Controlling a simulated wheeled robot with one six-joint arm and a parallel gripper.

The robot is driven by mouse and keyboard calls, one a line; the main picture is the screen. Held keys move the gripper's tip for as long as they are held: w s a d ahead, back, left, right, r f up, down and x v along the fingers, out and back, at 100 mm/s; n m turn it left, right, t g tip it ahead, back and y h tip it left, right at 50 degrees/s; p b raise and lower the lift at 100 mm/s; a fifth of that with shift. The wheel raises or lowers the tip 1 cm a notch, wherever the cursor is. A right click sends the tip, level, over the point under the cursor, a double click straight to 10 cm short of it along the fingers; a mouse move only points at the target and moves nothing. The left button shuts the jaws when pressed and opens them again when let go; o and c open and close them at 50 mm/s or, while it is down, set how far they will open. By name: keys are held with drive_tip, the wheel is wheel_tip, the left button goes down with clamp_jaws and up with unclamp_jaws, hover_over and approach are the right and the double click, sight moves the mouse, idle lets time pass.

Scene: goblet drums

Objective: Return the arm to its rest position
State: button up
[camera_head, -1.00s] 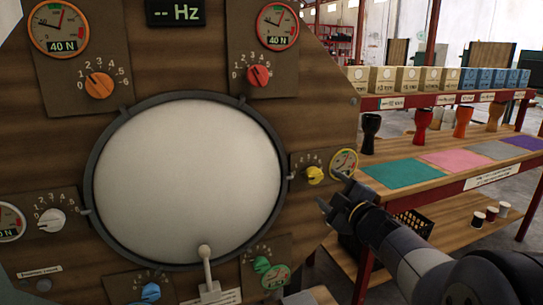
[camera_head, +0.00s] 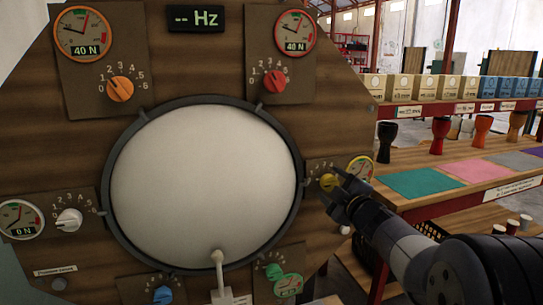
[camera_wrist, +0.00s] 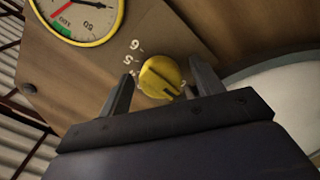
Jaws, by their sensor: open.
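My gripper (camera_head: 333,189) is at the right side of the drum panel, in front of the yellow knob (camera_head: 328,182). In the wrist view its two fingers (camera_wrist: 160,88) are spread, with the yellow knob (camera_wrist: 160,77) showing between and beyond them. Whether the fingers touch the knob I cannot tell. My arm reaches in from the lower right of the head view. The yellow-rimmed gauge (camera_head: 360,170) is just right of the knob and partly behind the gripper. It also shows at the top left of the wrist view (camera_wrist: 78,12).
The wooden panel (camera_head: 60,130) carries a round white drumhead (camera_head: 205,185), an orange knob (camera_head: 120,89), a red knob (camera_head: 274,81), a white knob (camera_head: 69,220) and a lever (camera_head: 219,270). To the right, shelves hold goblet drums (camera_head: 440,135), boxes (camera_head: 450,88) and coloured mats (camera_head: 420,184).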

drive_tip(key=shift+s+d, duration=0.1)
drive_tip(key=shift+s, duration=0.2)
drive_tip(key=p+v, duration=0.2)
drive_tip(key=v, duration=0.8)
drive_tip(key=b+x, duration=0.1)
drive_tip(key=x, duration=1)
drive_tip(key=shift+r, duration=0.1)
drive_tip(key=shift+s+r+m+p, duration=0.15)
drive_tip(key=shift+m+p, duration=0.3)
drive_tip(key=shift+m, duration=0.65)
drive_tip(key=m+p, duration=0.2)
drive_tip(key=m, duration=0.1)
drive_tip(key=m+p, duration=0.3)
drive_tip(key=m, duration=0.3)
drive_tip(key=shift+p, duration=0.4)
drive_tip(key=v, duration=1)
drive_tip(key=shift+s+f+m, duration=0.25)
drive_tip(key=shift+s+m, duration=0.05)
drive_tip(key=shift+s, duration=0.05)
drive_tip(key=shift+p, duration=0.3)
